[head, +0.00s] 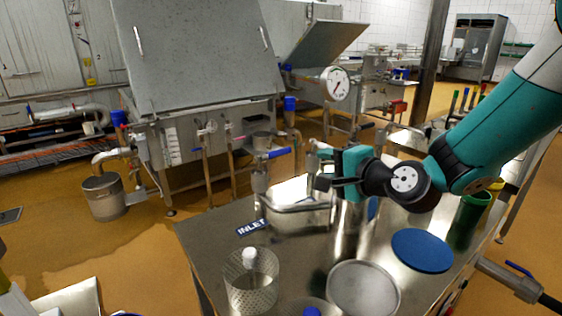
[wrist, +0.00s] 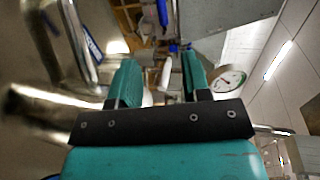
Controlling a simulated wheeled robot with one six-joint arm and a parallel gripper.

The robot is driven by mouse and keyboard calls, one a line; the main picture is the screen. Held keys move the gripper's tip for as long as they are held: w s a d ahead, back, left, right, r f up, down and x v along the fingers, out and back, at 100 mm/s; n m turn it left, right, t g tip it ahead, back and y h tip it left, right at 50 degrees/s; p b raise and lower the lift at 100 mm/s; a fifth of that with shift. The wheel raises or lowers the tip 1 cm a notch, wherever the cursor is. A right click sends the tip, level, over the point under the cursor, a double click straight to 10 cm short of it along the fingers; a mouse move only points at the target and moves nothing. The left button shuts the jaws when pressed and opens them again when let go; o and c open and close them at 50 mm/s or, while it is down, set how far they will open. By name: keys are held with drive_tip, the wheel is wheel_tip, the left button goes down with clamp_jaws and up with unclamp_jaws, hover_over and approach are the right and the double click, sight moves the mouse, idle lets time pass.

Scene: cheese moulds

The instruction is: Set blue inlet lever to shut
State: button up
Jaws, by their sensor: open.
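The blue inlet lever (head: 278,153) sits on top of a metal valve (head: 260,180) at the table's back edge. It points right, roughly level, towards my gripper. A dark blue INLET label (head: 251,228) lies on the table below the valve, and it also shows in the wrist view (wrist: 92,46). My gripper (head: 318,168) is open and empty, to the right of the lever and apart from it. In the wrist view its teal fingers (wrist: 160,82) stand apart. Small blue parts show beyond them, but I cannot tell which is the lever.
A bent metal pipe (head: 298,207) runs above the table (head: 205,250) below my gripper. A dial gauge (head: 335,83) stands behind. A perforated mould (head: 250,285), a round pale disc (head: 363,290) and a blue disc (head: 422,250) are at the front.

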sight(282, 153)
drive_tip(key=p+x, duration=0.3)
drive_tip(key=x, duration=1.4)
drive_tip(key=shift+w+d, duration=0.1)
drive_tip(key=shift+w, duration=0.25)
drive_tip(key=shift+c, duration=0.2)
clamp_jaws()
